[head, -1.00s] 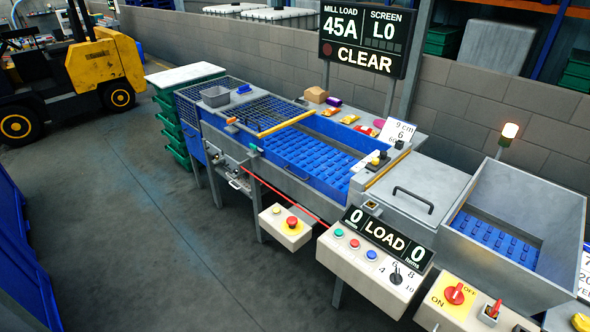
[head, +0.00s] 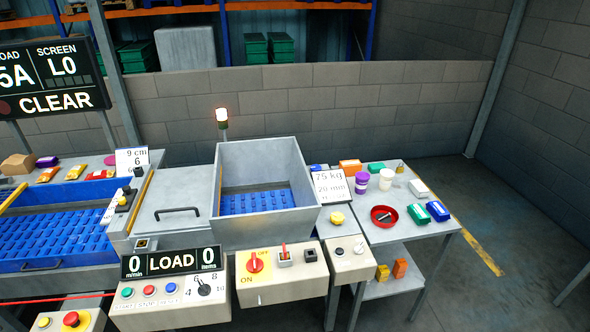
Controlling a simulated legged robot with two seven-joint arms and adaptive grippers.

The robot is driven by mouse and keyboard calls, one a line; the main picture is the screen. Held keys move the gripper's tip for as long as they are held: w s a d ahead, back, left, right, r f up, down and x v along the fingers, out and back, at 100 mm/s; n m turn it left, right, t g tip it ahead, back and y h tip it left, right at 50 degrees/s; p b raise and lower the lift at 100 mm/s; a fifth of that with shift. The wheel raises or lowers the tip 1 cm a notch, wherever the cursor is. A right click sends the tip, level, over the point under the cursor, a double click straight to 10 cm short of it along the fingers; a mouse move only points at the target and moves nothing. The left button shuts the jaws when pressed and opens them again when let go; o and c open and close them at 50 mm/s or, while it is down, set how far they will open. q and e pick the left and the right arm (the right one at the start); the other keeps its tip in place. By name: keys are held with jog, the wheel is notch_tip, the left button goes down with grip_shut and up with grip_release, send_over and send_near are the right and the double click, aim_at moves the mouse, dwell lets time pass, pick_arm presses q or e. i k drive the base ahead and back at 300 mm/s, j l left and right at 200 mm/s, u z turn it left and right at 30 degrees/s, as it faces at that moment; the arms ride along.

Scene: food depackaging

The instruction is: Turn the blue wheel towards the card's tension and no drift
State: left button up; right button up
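No blue wheel can be made out in the head view. A white card (head: 331,186) reading "75 kg" and "20 mm" stands right of the grey hopper (head: 266,170). Another white card (head: 131,160) reading "9 cm" and "6" stands at the left by the blue conveyor belt (head: 55,230). A further card beside the belt is partly cut off by the machine and too small to read. Neither of my grippers shows in the head view.
Control boxes line the front, with a red ON/OFF switch (head: 255,262) and a LOAD display (head: 171,262) showing 0 and 0. A side table (head: 412,240) at the right holds a red bowl (head: 384,216), tubs and small boxes. Floor beyond it is open.

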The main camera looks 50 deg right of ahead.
aim_at(316, 167)
jog(key=z, duration=1.95)
